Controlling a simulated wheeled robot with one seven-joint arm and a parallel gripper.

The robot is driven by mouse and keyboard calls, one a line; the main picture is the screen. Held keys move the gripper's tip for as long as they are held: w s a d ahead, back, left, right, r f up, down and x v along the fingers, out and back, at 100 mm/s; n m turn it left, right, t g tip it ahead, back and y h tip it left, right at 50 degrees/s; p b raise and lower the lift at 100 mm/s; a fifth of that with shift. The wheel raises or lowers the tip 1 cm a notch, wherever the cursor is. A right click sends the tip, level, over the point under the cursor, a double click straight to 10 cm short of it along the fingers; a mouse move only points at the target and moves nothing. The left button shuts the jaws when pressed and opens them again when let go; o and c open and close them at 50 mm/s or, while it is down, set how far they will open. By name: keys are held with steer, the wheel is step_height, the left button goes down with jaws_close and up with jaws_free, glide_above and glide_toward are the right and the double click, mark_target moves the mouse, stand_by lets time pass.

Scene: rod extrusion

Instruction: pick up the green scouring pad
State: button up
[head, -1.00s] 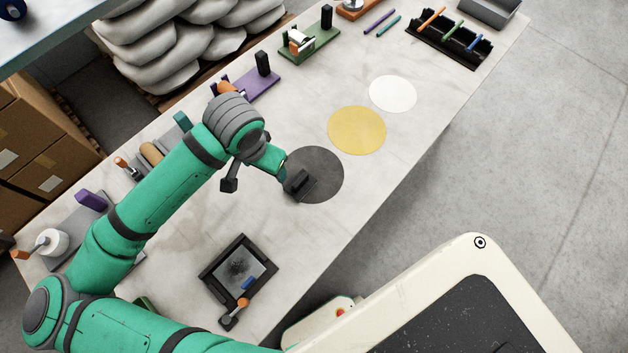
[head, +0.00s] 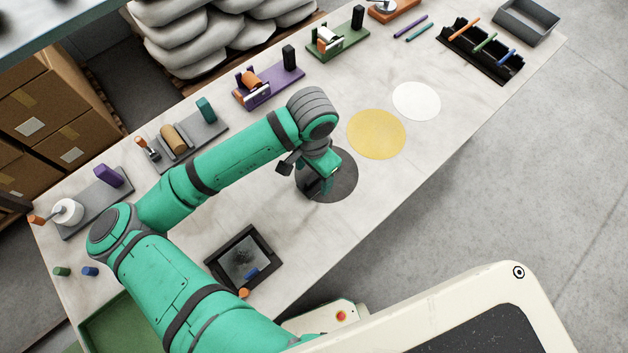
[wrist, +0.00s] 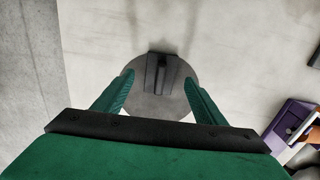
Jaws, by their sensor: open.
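I do not see a thing that is clearly a green scouring pad. A dark grey block with a raised ridge (wrist: 161,75) lies on a dark grey disc (head: 344,181) on the table; the disc also shows in the wrist view (wrist: 160,108). My gripper (wrist: 158,78) is open, with its green fingers on either side of the block in the picture and nothing held. In the head view my gripper (head: 318,186) points down over the disc and hides most of the block. I cannot tell its exact height.
A yellow disc (head: 377,134) and a white disc (head: 417,101) lie further right. A black-framed tray (head: 218,263) stands nearer. Fixtures line the far edge, including a purple one (head: 285,83) and a grey one (head: 203,137). The table around the discs is clear.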

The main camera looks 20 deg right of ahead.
mark_target(313, 178)
steer(key=f, duration=0.4)
steer(key=shift+w+d, duration=0.1)
steer(key=shift+d, duration=0.1)
steer(key=shift+c, duration=0.4)
steer(key=c, duration=1.1)
steer(key=shift+o, duration=0.2)
